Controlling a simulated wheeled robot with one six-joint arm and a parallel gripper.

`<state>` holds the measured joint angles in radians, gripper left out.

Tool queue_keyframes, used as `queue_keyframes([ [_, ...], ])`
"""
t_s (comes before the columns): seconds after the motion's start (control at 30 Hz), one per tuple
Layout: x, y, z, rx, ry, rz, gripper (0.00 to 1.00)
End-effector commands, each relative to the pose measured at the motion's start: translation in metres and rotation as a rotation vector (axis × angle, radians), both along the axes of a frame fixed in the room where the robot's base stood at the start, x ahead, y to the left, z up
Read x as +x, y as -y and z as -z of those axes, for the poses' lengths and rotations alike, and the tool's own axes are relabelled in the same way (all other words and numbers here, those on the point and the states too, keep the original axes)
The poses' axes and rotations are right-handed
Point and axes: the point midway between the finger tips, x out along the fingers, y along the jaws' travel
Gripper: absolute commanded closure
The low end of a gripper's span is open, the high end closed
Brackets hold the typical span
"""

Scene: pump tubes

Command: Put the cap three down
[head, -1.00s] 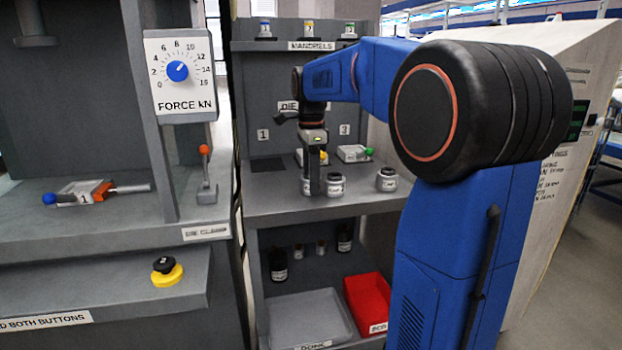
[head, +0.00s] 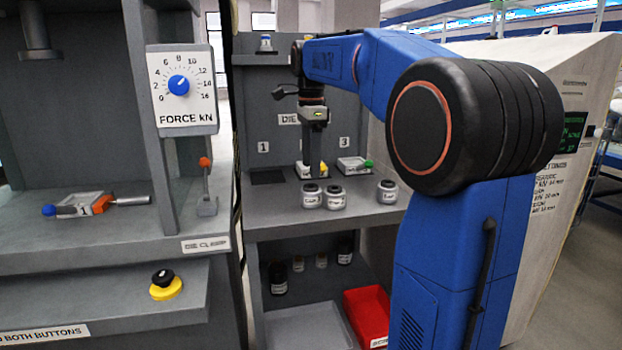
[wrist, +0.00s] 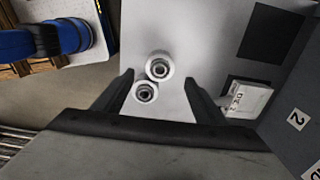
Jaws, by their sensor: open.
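Three small pale round caps with dark tops stand on the grey shelf: a left cap (head: 311,196), a middle cap (head: 335,196) close beside it, and a right cap (head: 387,191) set apart. Their labels are too small to read surely, so I cannot tell which is cap three. My gripper (head: 315,172) is open and empty, pointing down above and behind the left pair. In the wrist view two caps, one upper (wrist: 158,67) and one lower (wrist: 146,93), show below and between the spread fingers, apart from them.
A red bin (head: 367,315) and a grey tray (head: 305,328) are below. Dark bottles stand on the lower level. The shelf between middle and right caps is clear.

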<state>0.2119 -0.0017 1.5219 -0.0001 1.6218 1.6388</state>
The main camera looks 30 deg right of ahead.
Motion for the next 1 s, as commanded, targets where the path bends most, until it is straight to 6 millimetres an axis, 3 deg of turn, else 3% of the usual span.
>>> queue_keyframes([
  [0.23,0.0,0.0,-0.028,0.0,0.001,0.0,0.35],
  [0.57,-0.003,-0.002,-0.032,-0.001,0.004,-0.016,0.35],
  [0.77,-0.036,-0.02,-0.019,-0.014,0.046,-0.205,0.35],
  [1.0,-0.1,-0.052,0.02,-0.058,0.124,-0.595,0.35],
])
